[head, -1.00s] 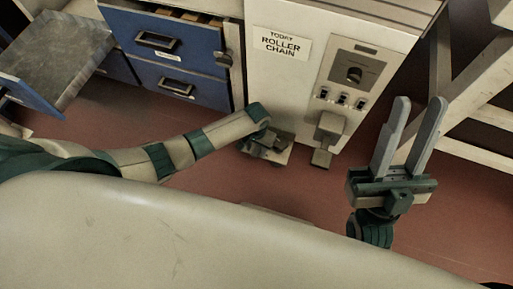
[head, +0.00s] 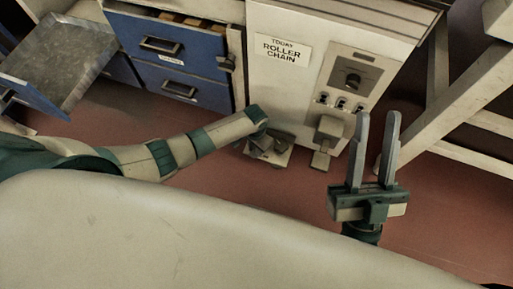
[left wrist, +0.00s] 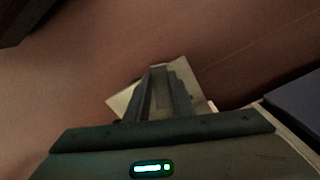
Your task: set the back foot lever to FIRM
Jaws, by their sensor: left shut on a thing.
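My left gripper (head: 268,146) is low beside the pale machine, at the end of the arm coming in from the left. It is shut on a foot lever, mostly hidden by the fingers; a pale plate (left wrist: 200,92) shows behind them in the left wrist view. A second foot lever with a pale pedal (head: 327,132) stands to its right at the machine's foot, untouched. I cannot read any FIRM mark or tell the held lever's setting. My right gripper (head: 378,116) is open and empty, fingers pointing up, in front of the machine's right side.
The machine (head: 290,95) carries a ROLLER CHAIN card (head: 283,50) and a panel with a knob (head: 352,78) and several switches. Blue drawers (head: 180,65) stand left, with an open metal-topped drawer (head: 55,55) further left. A pale frame (head: 465,85) stands right. Red floor lies between.

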